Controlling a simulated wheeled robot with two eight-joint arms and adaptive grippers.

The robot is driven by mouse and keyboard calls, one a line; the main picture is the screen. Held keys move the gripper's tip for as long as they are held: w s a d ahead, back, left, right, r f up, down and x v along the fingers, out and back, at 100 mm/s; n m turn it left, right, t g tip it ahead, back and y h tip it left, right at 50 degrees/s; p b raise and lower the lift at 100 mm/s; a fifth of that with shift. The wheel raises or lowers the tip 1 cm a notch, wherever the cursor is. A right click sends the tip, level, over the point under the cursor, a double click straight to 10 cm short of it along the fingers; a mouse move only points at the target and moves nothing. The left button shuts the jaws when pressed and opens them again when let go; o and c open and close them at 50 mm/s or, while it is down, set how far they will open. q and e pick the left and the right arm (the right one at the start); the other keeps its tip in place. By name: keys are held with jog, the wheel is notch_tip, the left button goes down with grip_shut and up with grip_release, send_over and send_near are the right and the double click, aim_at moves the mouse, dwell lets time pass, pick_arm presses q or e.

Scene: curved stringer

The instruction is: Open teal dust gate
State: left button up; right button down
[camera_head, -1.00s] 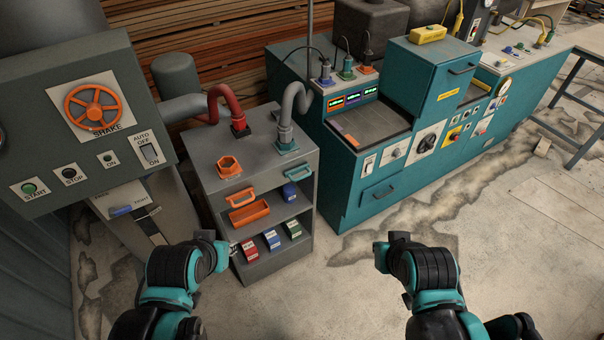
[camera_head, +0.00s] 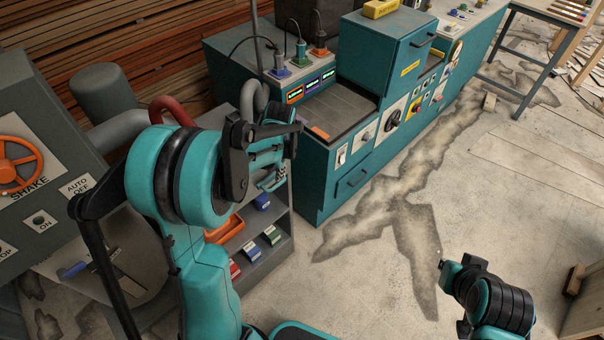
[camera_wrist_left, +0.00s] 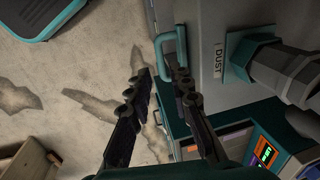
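The teal dust gate handle (camera_wrist_left: 168,42) is a loop on the grey cabinet beside the DUST label (camera_wrist_left: 219,62) in the left wrist view. In the head view the teal handle (camera_head: 265,158) is partly hidden behind my left arm. My left gripper (camera_wrist_left: 158,85) is open, its two dark fingers apart. One finger overlaps the handle's lower end in the wrist view; I cannot tell whether they touch. Nothing is held between the fingers. My right gripper (camera_head: 446,272) is low at the right of the head view, away from the cabinet, and its finger opening is unclear.
A grey hose (camera_wrist_left: 284,70) joins a teal collar beside the label. The teal machine (camera_head: 322,185) stands right of the cabinet. The shelf holds an orange bin (camera_head: 226,230) and several small boxes. Open floor (camera_head: 375,280) lies in front.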

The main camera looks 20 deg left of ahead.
aim_at(276, 185)
pick_arm(q)
jog(key=f+b, duration=0.1)
jog(key=f, duration=0.1)
jog(key=w+f+b, duration=0.1)
jog(key=f, duration=0.2)
jog(key=a+f+b, duration=0.1)
jog(key=f, duration=0.2)
jog(key=shift+w+f, duration=0.2)
grip_shut()
